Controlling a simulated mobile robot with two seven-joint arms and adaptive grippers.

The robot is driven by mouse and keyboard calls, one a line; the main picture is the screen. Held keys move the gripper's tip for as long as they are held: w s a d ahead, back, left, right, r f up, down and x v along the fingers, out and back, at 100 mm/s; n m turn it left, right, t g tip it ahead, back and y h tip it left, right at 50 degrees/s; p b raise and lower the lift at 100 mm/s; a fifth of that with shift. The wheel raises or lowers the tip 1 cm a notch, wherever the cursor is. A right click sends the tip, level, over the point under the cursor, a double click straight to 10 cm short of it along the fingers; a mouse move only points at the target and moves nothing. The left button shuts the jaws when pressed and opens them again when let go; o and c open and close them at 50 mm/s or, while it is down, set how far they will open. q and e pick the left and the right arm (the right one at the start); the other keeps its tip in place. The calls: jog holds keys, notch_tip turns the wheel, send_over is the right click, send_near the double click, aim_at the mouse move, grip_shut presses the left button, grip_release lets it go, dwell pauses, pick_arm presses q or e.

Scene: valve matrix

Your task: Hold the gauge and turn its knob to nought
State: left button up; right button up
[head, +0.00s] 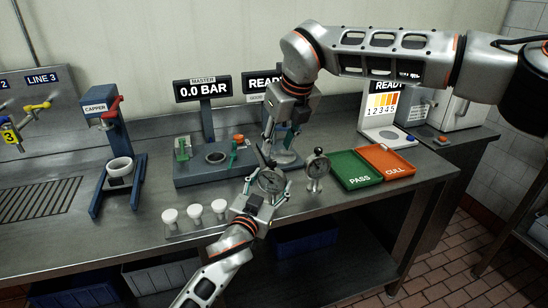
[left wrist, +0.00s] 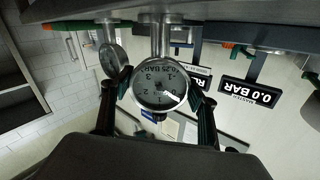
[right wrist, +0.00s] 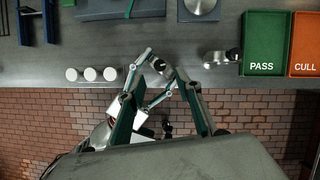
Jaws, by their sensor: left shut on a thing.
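The gauge (head: 270,181) is round with a pale face and metal rim. My left gripper (head: 267,187) is shut on its sides, above the front of the bench. In the left wrist view the gauge face (left wrist: 159,88) appears upside down between the fingers; I cannot read its pointer surely. My right gripper (head: 277,158) points down from above, close over the gauge. In the right wrist view its fingers are spread, with the held gauge (right wrist: 158,66) between or beyond their tips. I cannot tell whether they touch the knob. A second gauge (head: 317,165) stands on the bench to the right.
The green PASS tray (head: 357,170) and orange CULL tray (head: 386,161) lie to the right. Three white round pieces (head: 195,211) stand at the front left. The master station (head: 190,173), reading 0.0 BAR, is behind; the capper (head: 119,165) is further left.

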aim_at(273, 162)
jog(key=x, duration=0.6)
jog(key=shift+w, duration=0.1)
grip_shut()
